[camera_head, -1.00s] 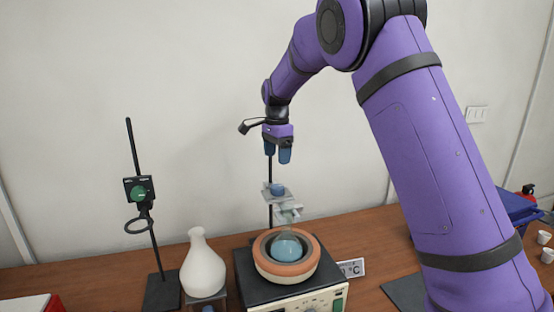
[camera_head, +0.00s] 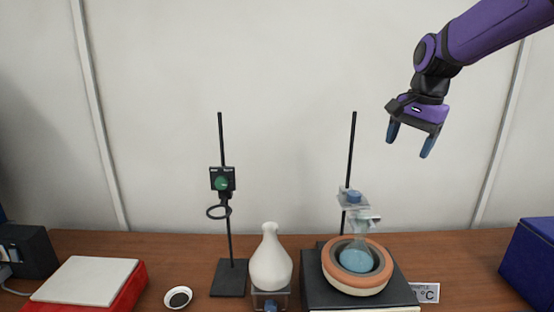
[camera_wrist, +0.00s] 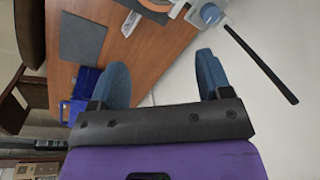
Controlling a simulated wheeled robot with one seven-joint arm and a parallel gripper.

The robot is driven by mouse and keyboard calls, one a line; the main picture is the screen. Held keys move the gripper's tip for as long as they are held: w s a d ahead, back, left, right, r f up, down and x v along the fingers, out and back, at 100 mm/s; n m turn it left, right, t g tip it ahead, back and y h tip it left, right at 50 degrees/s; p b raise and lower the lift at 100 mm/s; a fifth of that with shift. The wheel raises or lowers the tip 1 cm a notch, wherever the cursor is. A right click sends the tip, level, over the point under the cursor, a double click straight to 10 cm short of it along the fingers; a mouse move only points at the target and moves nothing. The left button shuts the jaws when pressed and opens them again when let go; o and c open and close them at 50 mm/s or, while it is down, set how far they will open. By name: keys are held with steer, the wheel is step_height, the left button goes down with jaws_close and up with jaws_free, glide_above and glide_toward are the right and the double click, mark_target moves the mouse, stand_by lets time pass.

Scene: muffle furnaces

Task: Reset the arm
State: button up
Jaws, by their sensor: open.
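My gripper (camera_head: 409,140) is in the air at the upper right of the head view, its two blue fingers apart with nothing between them. In the wrist view the open fingers (camera_wrist: 160,85) also hold nothing. My purple arm reaches in from the top right corner. Below and left of the gripper, a glass flask with blue liquid (camera_head: 357,260) sits in the orange-rimmed heating bowl (camera_head: 340,284). A clamp on a stand is at its neck, with a blue part (camera_head: 354,197) at the top. The gripper is well clear of all of these.
A white vase-shaped vessel (camera_head: 270,262) and a second stand with a ring (camera_head: 229,240) are left of the heater. A red and white box (camera_head: 88,281) and a small dish (camera_head: 178,297) lie further left. A blue box (camera_head: 530,259) is at the right edge.

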steer(key=s+d+f+n+t+h, duration=0.1)
steer(key=s+n, duration=0.8)
steer(key=s, duration=1.8)
steer(key=shift+s+d+f+t, duration=0.3)
steer(key=shift+f+t, duration=0.4)
steer(key=shift+t, duration=0.5)
